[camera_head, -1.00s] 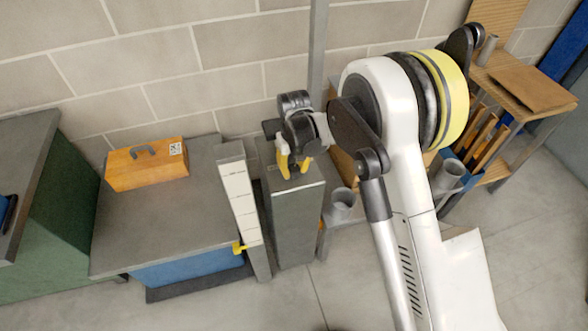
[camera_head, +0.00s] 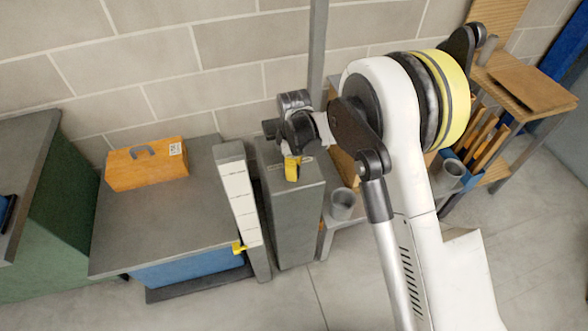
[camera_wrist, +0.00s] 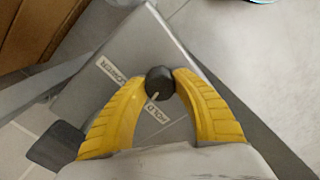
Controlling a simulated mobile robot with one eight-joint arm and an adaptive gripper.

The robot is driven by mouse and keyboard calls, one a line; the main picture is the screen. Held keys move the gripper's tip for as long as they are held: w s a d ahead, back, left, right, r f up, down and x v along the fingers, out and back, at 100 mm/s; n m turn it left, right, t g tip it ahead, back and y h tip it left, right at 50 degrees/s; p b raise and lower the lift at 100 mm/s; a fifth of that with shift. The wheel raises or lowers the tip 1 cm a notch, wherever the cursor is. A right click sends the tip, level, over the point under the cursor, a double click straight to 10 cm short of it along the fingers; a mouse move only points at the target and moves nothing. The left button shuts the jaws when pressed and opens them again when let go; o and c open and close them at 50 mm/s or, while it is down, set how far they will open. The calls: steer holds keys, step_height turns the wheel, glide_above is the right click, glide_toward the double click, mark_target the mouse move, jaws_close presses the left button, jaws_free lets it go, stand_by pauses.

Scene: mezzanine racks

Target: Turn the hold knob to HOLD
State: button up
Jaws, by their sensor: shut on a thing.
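The hold knob (camera_wrist: 160,84) is a small dark round knob with a pale pointer line. It sits on the top face of a grey pedestal (camera_head: 292,225), which also shows in the wrist view (camera_wrist: 150,40). The pointer faces the lower part of the wrist view, slightly left, towards the small label that seems to read HOLD (camera_wrist: 155,112). A second label (camera_wrist: 122,73), hard to read, lies to the left. My gripper (camera_wrist: 161,79) is shut on the knob, one yellow finger on each side. In the head view my gripper (camera_head: 292,170) hides the knob.
A white marked column (camera_head: 239,195) with a yellow tab stands close left of the pedestal. Left of it is a grey bench (camera_head: 165,225) with an orange box (camera_head: 146,165). A grey cup (camera_head: 342,204) and a wooden rack (camera_head: 520,85) stand to the right.

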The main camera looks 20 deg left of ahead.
steer(key=n, duration=0.5)
steer(key=shift+n, duration=0.4)
stand_by(0.4)
steer(key=o, duration=1.2)
steer(key=shift+r, duration=0.1)
step_height(320, 180, up, 12)
steer(key=shift+f, duration=0.1)
